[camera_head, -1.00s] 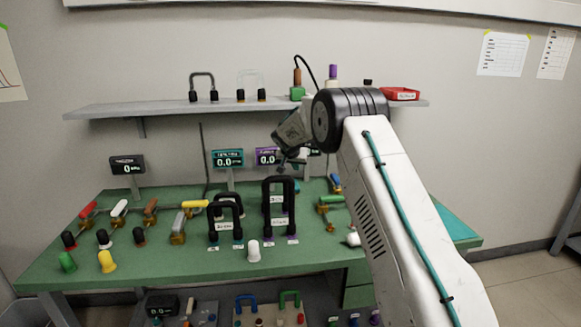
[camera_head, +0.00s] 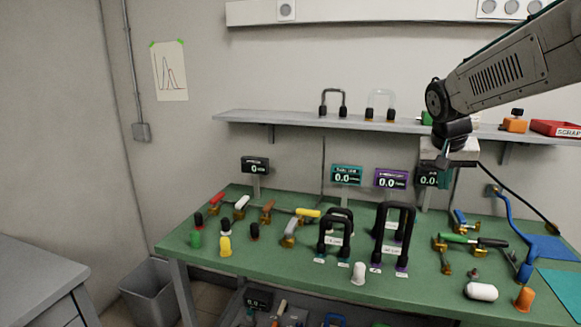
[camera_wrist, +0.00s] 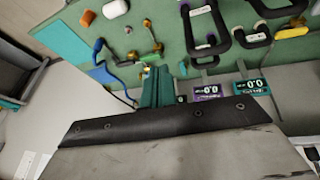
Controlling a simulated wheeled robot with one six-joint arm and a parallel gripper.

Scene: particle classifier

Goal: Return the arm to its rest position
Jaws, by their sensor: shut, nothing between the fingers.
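My arm reaches in from the upper right of the head view, bent at a dark joint in front of the shelf.
The green bench (camera_head: 225,252) holds valves, black U-shaped handles (camera_head: 398,208), small displays (camera_head: 347,175) and a white capsule (camera_head: 481,291). The shelf (camera_head: 290,121) carries more handles and a red tray (camera_head: 556,129). A grey bin (camera_head: 150,290) stands left; the floor between it and the bench is narrow.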

